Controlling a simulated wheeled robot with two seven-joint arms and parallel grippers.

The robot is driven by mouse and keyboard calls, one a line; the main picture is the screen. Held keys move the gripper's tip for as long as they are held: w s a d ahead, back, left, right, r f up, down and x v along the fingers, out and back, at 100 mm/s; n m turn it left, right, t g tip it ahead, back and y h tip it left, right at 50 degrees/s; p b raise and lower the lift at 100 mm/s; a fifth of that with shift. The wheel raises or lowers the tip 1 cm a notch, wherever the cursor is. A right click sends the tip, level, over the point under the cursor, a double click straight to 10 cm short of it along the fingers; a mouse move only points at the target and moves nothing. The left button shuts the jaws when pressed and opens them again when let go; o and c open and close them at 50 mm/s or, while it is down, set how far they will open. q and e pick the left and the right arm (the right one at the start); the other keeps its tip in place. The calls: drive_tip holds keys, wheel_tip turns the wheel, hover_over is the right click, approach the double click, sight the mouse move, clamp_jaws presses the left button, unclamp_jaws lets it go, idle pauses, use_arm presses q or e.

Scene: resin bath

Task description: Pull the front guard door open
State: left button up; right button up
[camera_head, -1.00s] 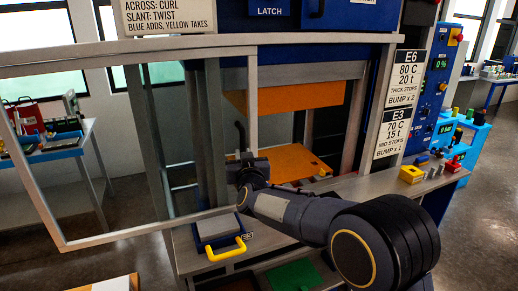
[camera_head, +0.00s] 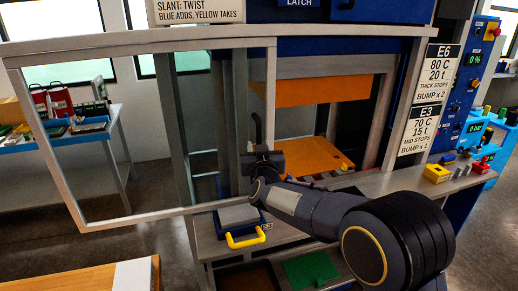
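The front guard door (camera_head: 150,218) is a large grey frame with a clear pane. It stands left of the press opening, which is uncovered to the right of the door's right upright. A dark, curved handle (camera_head: 257,128) is by that upright. My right gripper (camera_head: 262,160) is at the handle's lower part, its dark body covering where they meet. Its fingers are hidden, so I cannot see whether they are closed around the handle. My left gripper is out of view.
An orange plate (camera_head: 310,157) lies inside the press. A drawer with a yellow handle (camera_head: 246,240) sits below the door. A yellow block (camera_head: 436,173) is on the bench at right. A wooden table (camera_head: 60,284) is at lower left; a side table (camera_head: 62,143) stands behind the door.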

drive_tip(key=s+d+b, duration=0.1)
drive_tip(key=s+b, duration=0.1)
drive_tip(key=s, duration=0.5)
drive_tip(key=shift+s+b, duration=0.35)
drive_tip(key=shift+d, duration=0.2)
drive_tip(key=s+d+f+m+g+y, duration=0.1)
drive_tip(key=s+d+f+g, duration=0.15)
drive_tip(key=s+d, duration=0.35)
drive_tip(key=s+d+f+g+y, duration=0.1)
drive_tip(key=s+d+g+y, duration=0.2)
drive_tip(key=d, duration=0.5)
drive_tip(key=s+d+f+m+g+h, duration=0.1)
drive_tip(key=s+d+f+g, duration=0.1)
drive_tip(key=s, duration=0.7)
drive_tip(key=s+d+f+g+h, duration=0.1)
drive_tip(key=s+d+f, duration=0.3)
drive_tip(key=s, duration=0.6)
drive_tip(key=s+d+f+m+g+h+b, duration=0.1)
drive_tip(key=s+d+f+g, duration=0.1)
drive_tip(key=s+f, duration=0.4)
drive_tip(key=s+g, duration=0.1)
drive_tip(key=s, duration=0.2)
drive_tip(key=shift+s+d+m+g, duration=0.3)
drive_tip(key=shift+d+g, duration=0.05)
drive_tip(key=shift+d, duration=0.05)
